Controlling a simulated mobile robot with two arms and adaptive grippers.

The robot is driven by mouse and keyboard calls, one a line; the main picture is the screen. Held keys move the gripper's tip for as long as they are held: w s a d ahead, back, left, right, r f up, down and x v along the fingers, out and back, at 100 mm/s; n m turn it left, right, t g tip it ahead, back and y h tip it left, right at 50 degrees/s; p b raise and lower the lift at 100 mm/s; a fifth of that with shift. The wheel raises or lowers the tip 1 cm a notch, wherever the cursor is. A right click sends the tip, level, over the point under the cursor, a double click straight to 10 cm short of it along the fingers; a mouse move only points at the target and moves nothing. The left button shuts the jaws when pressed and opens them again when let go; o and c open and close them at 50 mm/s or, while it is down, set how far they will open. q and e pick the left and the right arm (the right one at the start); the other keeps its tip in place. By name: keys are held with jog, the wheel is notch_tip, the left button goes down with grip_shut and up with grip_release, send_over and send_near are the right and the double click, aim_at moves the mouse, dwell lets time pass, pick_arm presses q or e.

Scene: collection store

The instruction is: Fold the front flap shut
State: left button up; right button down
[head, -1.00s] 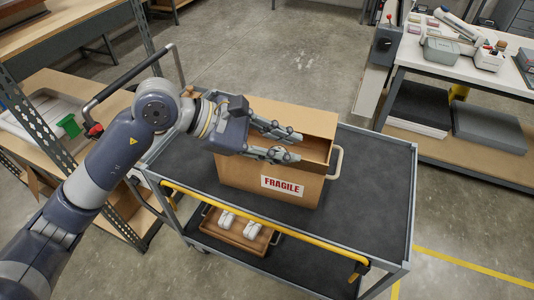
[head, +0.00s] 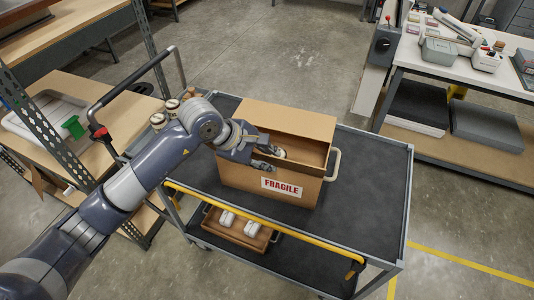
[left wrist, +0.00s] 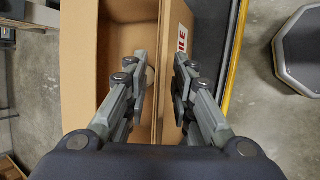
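A brown cardboard box (head: 240,178) with a red and white FRAGILE label (head: 281,187) stands on the dark cart top. One broad cardboard panel (head: 290,118) shows along its far side, and its inside is partly open to view. My left gripper (head: 277,161) is over the box's front edge with its fingers apart. In the left wrist view, the front cardboard panel (left wrist: 162,25) runs between the fingers, one over the opening and one on the label side. I cannot tell whether they touch it, or where flap and wall divide. My right gripper is not in view.
The cart top (head: 370,200) is clear right of the box. A yellow bar (head: 265,228) runs along its near edge, and a small tray (head: 238,230) with white items sits on the lower shelf. A workbench (head: 490,85) stands at right, shelving at left.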

pick_arm(q)
jog(key=shift+w+d+f, duration=0.1)
jog(key=shift+d+f, duration=0.1)
jog(key=shift+f, duration=0.15)
grip_shut()
jog(key=shift+w+r, duration=0.1)
jog(key=shift+w, duration=0.05)
jog(key=shift+w+d+r+g+y+b, duration=0.1)
jog(key=shift+w+g+y+b, duration=0.1)
jog(key=shift+w+g+b, duration=0.25)
jog(key=shift+w+d+r+g+y+b, duration=0.1)
jog(key=shift+w+g+y+b, duration=0.2)
jog(key=shift+g, duration=0.25)
jog(key=shift+w+d+r+n+g+y+b, duration=0.2)
jog(key=shift+w+n+g+b, duration=0.3)
jog(key=shift+g+b, duration=0.6)
jog(key=shift+w+d+r+n+g+y+b, duration=0.1)
jog(key=shift+w+n+g+y+b, duration=0.1)
jog(key=shift+w+g+b, duration=0.65)
jog(key=shift+s+g, duration=0.1)
jog(key=shift+g, duration=0.15)
